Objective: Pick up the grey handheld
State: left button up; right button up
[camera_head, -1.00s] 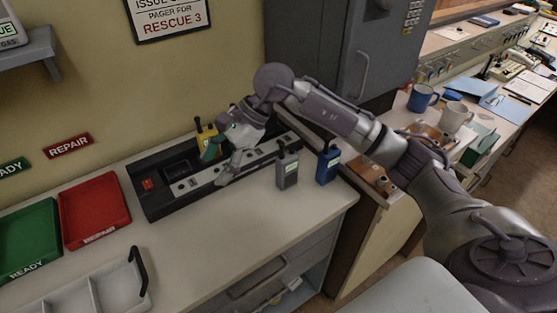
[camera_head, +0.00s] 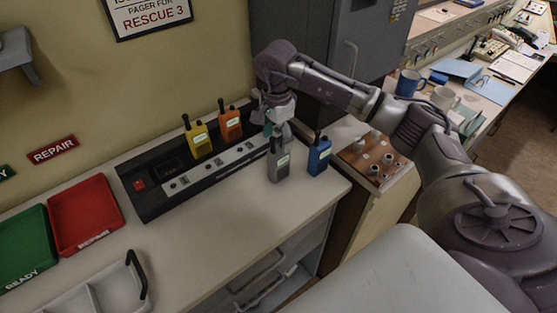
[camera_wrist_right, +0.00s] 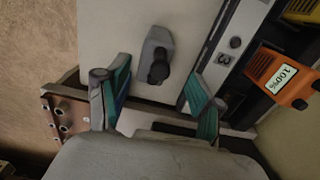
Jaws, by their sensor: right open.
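The grey handheld (camera_head: 279,166) stands upright on the counter in front of the charger strip, with a pale label and a short antenna. My right gripper (camera_head: 276,118) is above and just behind it in the head view, partly overlapping its top. In the right wrist view the grey handheld (camera_wrist_right: 156,58) is seen from above, just beyond the gap between the open teal-padded fingers of my right gripper (camera_wrist_right: 158,88). Nothing is between the fingers. My left gripper is not in view.
A blue handheld (camera_head: 319,156) stands close on the right. Yellow (camera_head: 197,138) and orange (camera_head: 230,124) handhelds stand in the black charger (camera_head: 148,199) behind. Red (camera_head: 84,216) and green (camera_head: 22,245) trays and a white tray (camera_head: 95,292) are at left. The counter front is clear.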

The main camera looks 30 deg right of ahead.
aim_at(280, 149)
jog(key=shift+s+f+p, duration=0.15)
jog(key=shift+f+p, duration=0.15)
jog(key=shift+p, duration=0.05)
jog(key=f, duration=0.1)
jog(key=f+p, duration=0.2)
jog(key=shift+s+d+f, duration=0.15)
jog(key=shift+s+f, duration=0.1)
jog(key=shift+f, duration=0.5)
jog(key=shift+w, duration=0.1)
grip_shut()
